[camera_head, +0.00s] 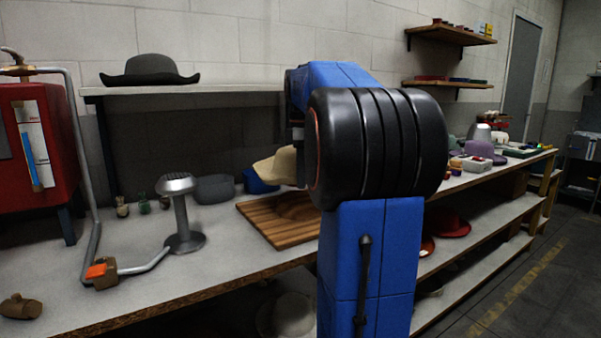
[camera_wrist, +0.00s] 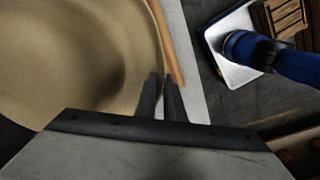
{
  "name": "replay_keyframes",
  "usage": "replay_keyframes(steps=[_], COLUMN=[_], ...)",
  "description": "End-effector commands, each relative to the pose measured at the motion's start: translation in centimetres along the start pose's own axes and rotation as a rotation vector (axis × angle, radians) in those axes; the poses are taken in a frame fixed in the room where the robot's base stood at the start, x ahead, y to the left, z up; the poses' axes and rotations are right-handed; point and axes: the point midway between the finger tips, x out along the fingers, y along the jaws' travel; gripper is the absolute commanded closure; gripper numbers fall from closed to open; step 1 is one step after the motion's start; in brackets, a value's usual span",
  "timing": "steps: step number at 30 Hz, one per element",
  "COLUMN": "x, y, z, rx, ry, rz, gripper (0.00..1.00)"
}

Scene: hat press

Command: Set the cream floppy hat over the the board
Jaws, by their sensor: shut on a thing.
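The cream floppy hat (camera_head: 277,166) shows in the head view above the back right part of the wooden board, partly hidden by my arm. In the wrist view the hat (camera_wrist: 75,60) fills the left side. My gripper (camera_wrist: 161,82) is shut on the brim at its right edge. The wooden board (camera_head: 268,221) lies on the bench, its right end hidden behind my arm. A strip of its edge (camera_wrist: 171,45) shows beside the brim in the wrist view. I cannot tell whether the hat touches the board.
A metal steamer stand (camera_head: 182,215) stands on the bench left of the board. A dark hat (camera_head: 148,70) sits on the shelf above. The bench's front left is mostly clear.

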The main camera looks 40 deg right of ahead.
Motion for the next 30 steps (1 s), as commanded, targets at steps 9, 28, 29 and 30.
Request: replay_keyframes(steps=[9,28,29,30], x=[2.1,6.1,6.3,6.5], y=[-0.1,0.0,-0.1,0.0], z=[0.0,0.0,0.0,0.0], rx=[0.0,0.0,0.0,0.0], ry=[0.0,0.0,0.0,0.0], rz=[-0.001,-0.001,-0.001,-0.001], gripper=[1.0,1.0,1.0,1.0])
